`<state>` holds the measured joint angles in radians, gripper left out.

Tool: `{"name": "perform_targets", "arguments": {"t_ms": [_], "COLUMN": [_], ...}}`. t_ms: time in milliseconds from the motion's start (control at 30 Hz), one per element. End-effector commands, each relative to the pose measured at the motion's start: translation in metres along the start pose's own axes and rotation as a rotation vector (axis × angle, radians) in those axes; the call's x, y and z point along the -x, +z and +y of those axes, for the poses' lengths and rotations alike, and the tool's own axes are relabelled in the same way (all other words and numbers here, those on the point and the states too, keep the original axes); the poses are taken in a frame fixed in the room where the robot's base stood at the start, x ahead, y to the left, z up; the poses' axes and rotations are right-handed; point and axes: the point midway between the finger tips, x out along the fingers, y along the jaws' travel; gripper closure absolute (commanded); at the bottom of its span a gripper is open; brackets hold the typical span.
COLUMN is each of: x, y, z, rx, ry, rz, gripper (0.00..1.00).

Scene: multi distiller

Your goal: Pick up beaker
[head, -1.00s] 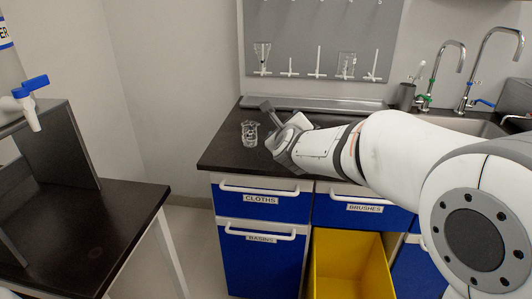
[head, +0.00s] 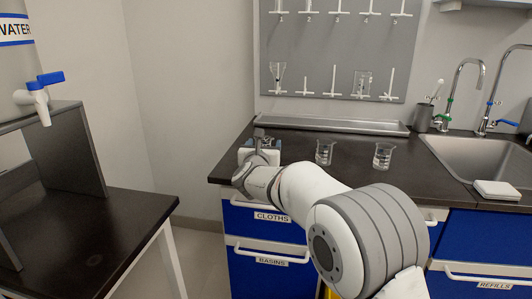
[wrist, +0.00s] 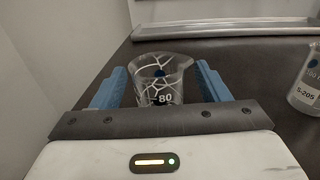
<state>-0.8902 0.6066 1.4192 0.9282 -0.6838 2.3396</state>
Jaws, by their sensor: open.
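A clear glass beaker with white markings (wrist: 160,88) stands upright between the two blue fingers of my gripper (wrist: 161,70) in the wrist view. The gripper is open, with one finger on each side of the beaker. A gap shows between the beaker and the fingers, clearer on the right. In the head view my gripper (head: 259,145) is over the left end of the dark counter, and its own body mostly hides this beaker. Two more glass beakers, a nearer one (head: 324,152) and a farther one (head: 383,156), stand on the counter to the right of it.
A metal trough (head: 335,126) runs along the back under a grey drying rack (head: 330,45). A sink (head: 470,155) and taps are at the right. The wall is close on the left. A side table (head: 90,235) with a water container (head: 15,75) stands left.

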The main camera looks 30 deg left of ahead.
Motion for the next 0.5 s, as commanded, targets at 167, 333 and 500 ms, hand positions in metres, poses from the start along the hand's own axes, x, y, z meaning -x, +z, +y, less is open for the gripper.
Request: {"name": "perform_targets", "arguments": {"t_ms": [167,333,500], "x": [-0.0073,-0.0068,-0.0066], "y": [0.0006,0.0006,0.0006], "z": [-0.0002,0.0001,0.0004], "rx": [0.000,0.000,0.000], "ry": [0.000,0.001,0.001], "rz": [0.000,0.000,0.000], "gripper": [0.31,0.33,0.47]}}
